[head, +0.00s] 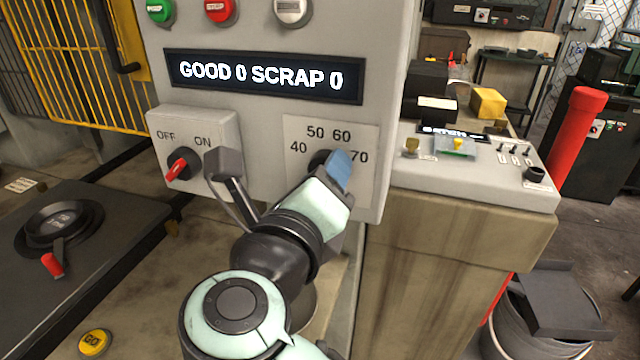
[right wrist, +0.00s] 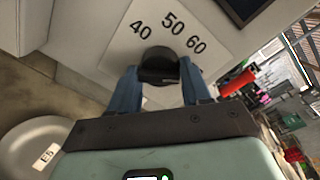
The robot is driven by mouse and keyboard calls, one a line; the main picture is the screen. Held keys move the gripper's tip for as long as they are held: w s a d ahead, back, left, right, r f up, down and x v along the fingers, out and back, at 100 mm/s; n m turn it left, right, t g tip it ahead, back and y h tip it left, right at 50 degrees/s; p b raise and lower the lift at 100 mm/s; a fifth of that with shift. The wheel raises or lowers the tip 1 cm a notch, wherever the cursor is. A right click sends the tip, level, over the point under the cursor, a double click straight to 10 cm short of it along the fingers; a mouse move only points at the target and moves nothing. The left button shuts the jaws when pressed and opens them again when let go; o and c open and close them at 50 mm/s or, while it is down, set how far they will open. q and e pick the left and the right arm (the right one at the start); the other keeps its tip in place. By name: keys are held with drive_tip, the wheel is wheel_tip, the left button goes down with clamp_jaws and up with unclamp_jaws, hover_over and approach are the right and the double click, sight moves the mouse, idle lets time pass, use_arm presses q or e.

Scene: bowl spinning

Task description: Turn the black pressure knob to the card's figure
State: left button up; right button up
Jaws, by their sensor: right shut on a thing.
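The black pressure knob (head: 318,160) sits on a pale dial plate (head: 296,128) marked 40, 50, 60 and 70. In the right wrist view the knob (right wrist: 158,62) stands between the two blue fingers, below the figures 40, 50 and 60. My right gripper (head: 336,166) is shut on the knob, and it also shows in the right wrist view (right wrist: 160,88). The fingers hide much of the knob in the head view, so its pointer setting cannot be read. I cannot make out a card with a readable target figure. My left gripper is not in view.
Above is a display (head: 262,76) reading GOOD 0 SCRAP 0. A red OFF/ON switch (head: 178,166) is left of the dial. A yellow GO button (head: 95,342) and a black round plate (head: 58,222) lie at left. A side console (head: 470,180) stands at right.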

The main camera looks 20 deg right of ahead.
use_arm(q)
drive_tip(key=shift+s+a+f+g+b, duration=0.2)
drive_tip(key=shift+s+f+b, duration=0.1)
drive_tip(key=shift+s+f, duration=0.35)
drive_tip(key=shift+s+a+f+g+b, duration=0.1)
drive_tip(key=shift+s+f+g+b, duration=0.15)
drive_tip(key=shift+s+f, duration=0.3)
use_arm(e)
drive_tip(key=shift+d+r+m, duration=0.1)
drive_tip(key=shift+r+m, duration=0.05)
drive_tip(key=shift+m, duration=1.35)
drive_tip(key=o, duration=1)
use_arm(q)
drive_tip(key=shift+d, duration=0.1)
